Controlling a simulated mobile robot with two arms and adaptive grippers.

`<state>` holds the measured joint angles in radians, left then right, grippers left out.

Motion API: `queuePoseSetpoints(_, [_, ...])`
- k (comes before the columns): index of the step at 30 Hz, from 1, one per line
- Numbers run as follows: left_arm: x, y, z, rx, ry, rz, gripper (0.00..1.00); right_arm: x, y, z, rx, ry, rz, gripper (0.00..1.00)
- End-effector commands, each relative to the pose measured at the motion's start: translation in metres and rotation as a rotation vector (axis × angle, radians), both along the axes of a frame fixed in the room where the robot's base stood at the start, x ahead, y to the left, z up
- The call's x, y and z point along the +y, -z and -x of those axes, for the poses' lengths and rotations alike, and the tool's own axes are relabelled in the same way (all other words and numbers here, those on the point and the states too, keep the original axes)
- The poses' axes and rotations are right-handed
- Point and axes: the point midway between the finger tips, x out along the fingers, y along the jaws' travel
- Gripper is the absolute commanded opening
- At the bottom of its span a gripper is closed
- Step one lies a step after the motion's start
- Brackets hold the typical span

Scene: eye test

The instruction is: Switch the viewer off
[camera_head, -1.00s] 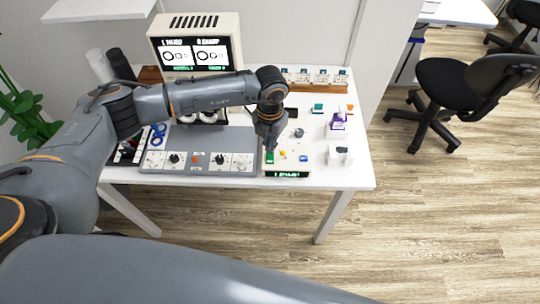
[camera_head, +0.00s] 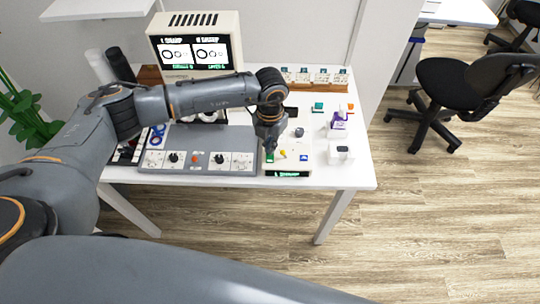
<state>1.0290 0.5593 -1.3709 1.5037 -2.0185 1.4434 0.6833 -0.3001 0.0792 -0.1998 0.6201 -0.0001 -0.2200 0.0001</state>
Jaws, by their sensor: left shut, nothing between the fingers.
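The viewer (camera_head: 195,20) is a cream box at the back of the table. Its screen (camera_head: 194,53) is lit and shows two white panels with dark rings. A small cream control box (camera_head: 290,164) with a green display (camera_head: 287,174) stands at the front right of the table. A green button (camera_head: 270,158), a yellow one (camera_head: 283,154) and a blue one (camera_head: 304,157) are on its top. My left gripper (camera_head: 269,148) is shut and empty, pointing down just above the green button; I cannot tell whether it touches. My right gripper is out of view.
A grey panel (camera_head: 198,171) with black knobs and an orange button (camera_head: 196,158) lies left of the control box. A purple-labelled bottle (camera_head: 338,122) and a white item (camera_head: 340,154) stand to the right. A black chair (camera_head: 452,88) stands beyond the table.

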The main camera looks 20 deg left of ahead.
Motion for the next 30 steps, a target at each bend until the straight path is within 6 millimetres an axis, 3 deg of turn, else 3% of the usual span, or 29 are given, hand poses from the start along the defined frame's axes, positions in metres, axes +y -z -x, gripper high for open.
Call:
queuePoseSetpoints(21, [0.000, 0.012, 0.000, 0.000, 0.000, 0.000, 0.00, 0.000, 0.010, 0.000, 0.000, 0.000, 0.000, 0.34])
queuePoseSetpoints(30, [0.000, -0.002, 0.000, 0.000, 0.000, 0.000, 0.00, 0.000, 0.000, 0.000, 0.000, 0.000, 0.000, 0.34])
